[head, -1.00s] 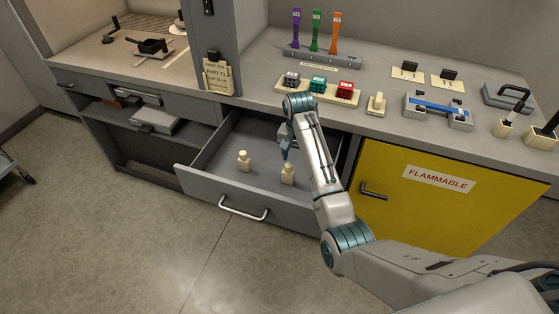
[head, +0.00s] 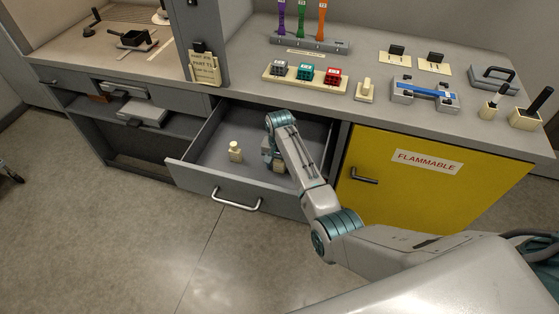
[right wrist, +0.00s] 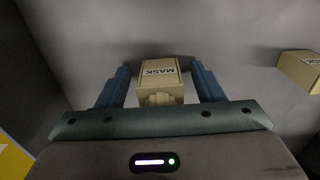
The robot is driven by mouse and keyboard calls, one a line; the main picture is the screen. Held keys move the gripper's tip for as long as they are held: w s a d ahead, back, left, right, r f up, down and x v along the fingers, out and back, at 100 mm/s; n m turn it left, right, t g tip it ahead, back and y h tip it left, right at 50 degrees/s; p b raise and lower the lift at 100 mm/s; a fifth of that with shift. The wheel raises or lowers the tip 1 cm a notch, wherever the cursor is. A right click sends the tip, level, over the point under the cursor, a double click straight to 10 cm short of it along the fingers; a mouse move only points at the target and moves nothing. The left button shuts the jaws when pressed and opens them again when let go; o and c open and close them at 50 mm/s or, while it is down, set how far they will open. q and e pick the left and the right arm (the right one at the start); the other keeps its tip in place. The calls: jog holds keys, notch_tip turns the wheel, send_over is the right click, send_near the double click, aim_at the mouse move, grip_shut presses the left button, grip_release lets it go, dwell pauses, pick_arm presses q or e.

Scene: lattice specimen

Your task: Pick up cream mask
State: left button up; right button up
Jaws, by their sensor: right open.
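Two cream blocks stand in the open grey drawer. One cream mask block (right wrist: 159,72), with MASK printed on its top, lies between the two blue fingers of my right gripper (right wrist: 161,84) in the right wrist view. The fingers are open, with a gap on each side of it. In the head view this block (head: 279,168) is partly hidden by my right gripper (head: 268,156) and arm. The other cream block (head: 235,151) stands to the left, free. It also shows at the right edge of the wrist view (right wrist: 300,70), its label partly cut off. My left gripper is not in view.
The drawer (head: 190,171) has walls around the blocks, and its floor is otherwise clear. The counter (head: 375,62) above holds a tray (head: 270,76) of coloured blocks and several tools. A yellow flammable cabinet (head: 400,195) is right of the drawer.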

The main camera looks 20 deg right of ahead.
jog(key=c, duration=1)
